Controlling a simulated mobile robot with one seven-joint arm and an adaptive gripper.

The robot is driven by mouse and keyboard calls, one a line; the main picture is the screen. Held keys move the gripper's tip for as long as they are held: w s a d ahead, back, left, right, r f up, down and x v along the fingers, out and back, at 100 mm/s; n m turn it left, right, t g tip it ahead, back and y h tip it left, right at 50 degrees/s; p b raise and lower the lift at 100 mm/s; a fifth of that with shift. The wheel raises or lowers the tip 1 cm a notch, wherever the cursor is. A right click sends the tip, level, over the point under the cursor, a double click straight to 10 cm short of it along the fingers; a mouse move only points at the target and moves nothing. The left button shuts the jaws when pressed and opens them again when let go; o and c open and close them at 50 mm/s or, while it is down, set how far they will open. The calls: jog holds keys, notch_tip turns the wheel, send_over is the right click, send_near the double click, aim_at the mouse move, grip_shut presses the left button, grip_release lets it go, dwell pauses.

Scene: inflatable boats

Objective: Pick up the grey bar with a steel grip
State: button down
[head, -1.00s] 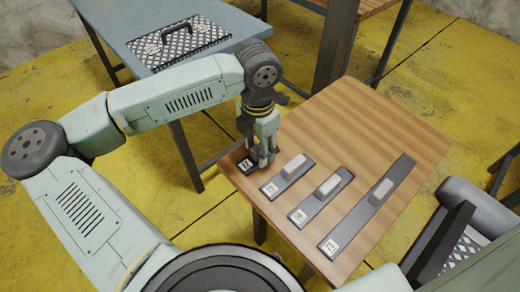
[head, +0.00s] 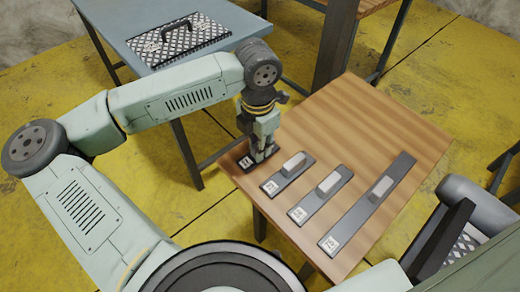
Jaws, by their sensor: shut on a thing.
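Several dark grey bars with light grips and white number labels lie side by side on the wooden table. The shortest bar (head: 247,164) is at the table's left corner. My gripper (head: 259,157) is down over it, shut on its grip, which the fingers hide. Whether this bar is clear of the table top, I cannot tell. To its right are a short bar (head: 275,184), a middle-length bar (head: 308,206) and the longest bar (head: 352,218), each with its light grip uncovered.
The wooden table (head: 350,115) is bare at the back and right. A blue-grey table (head: 120,22) behind carries a diamond-plate panel (head: 192,52) with a black handle. A grey cylindrical object (head: 478,200) is at the right, near the table's edge.

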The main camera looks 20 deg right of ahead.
notch_tip(320, 180, up, 11)
jog(key=b, duration=0.1)
dwell(0.7)
jog(key=shift+s, duration=0.1)
